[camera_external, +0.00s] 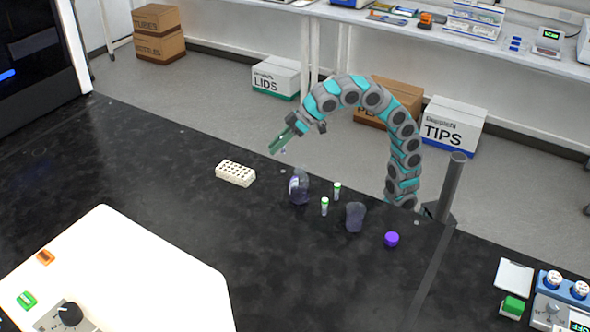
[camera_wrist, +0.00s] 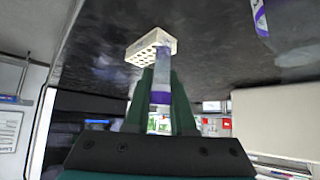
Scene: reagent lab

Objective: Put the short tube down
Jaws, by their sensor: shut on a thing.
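My gripper (camera_external: 279,144) is raised above the far edge of the black bench, its green fingers pointing down and to the left. In the wrist view, the fingers (camera_wrist: 160,98) are shut on a clear short tube (camera_wrist: 161,78) with a purple band or cap (camera_wrist: 160,97). The tube is in the air, apart from the bench. In the external view it is too small to make out well. Two small green-capped tubes, one nearer (camera_external: 324,207) and one farther (camera_external: 337,192), stand upright on the bench.
A white rack with holes (camera_external: 235,174) is on the bench; it also shows in the wrist view (camera_wrist: 150,48). A bottle (camera_external: 299,188), a beaker (camera_external: 355,217) and a purple cap (camera_external: 392,239) stand to the right. The bench (camera_external: 150,165) left of the rack is clear.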

